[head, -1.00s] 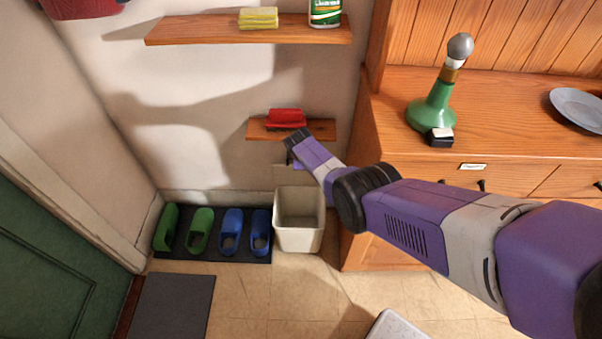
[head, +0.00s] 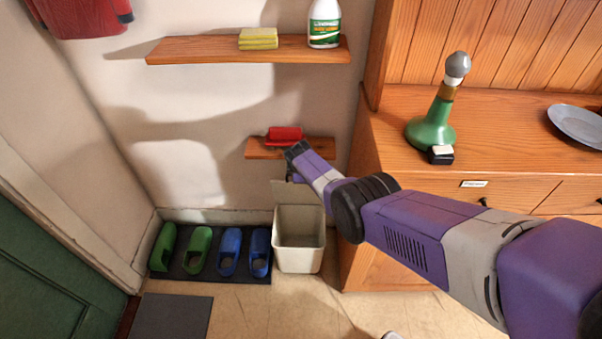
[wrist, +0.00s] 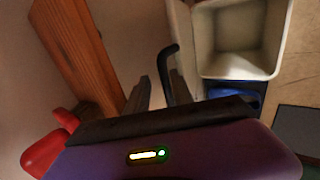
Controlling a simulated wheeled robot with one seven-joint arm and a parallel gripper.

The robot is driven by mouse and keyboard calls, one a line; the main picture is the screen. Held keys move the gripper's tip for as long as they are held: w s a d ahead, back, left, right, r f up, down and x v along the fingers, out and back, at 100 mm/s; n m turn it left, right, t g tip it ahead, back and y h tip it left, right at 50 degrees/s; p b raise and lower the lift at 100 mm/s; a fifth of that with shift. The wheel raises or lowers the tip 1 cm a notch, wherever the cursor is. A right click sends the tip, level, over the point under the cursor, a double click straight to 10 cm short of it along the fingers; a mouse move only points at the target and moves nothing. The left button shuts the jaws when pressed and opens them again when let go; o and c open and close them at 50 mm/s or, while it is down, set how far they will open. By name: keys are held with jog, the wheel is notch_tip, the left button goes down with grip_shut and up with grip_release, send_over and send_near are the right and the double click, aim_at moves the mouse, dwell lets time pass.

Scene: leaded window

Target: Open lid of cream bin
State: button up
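The cream bin (head: 299,258) stands on the floor against the wall, its mouth uncovered and its inside empty. Its lid (head: 290,192) stands raised at the back, near the wall. In the wrist view the open bin (wrist: 238,75) is at the upper right, and the lid (wrist: 182,55) shows as a narrow pale strip beside it. My gripper (head: 291,172) is just above and behind the lid, below the small shelf. I cannot tell whether a finger touches the lid.
A small wooden shelf (head: 262,149) with a red object (head: 284,135) is close above my gripper. Green and blue shoes (head: 230,250) stand on a dark mat left of the bin. A wooden cabinet (head: 375,265) is close on the right.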

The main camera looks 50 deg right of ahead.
jog(key=shift+s+a+f, duration=0.15)
jog(key=shift+s+f, duration=0.05)
jog(key=shift+f, duration=0.05)
jog(key=shift+a+r, duration=0.1)
jog(key=shift+s+a+r+p, duration=0.2)
jog(key=shift+r+p, duration=0.4)
jog(key=shift+p, duration=0.5)
jog(key=p+v, duration=0.4)
jog(key=v, duration=0.2)
jog(key=shift+r, duration=0.3)
jog(key=shift+w, duration=0.1)
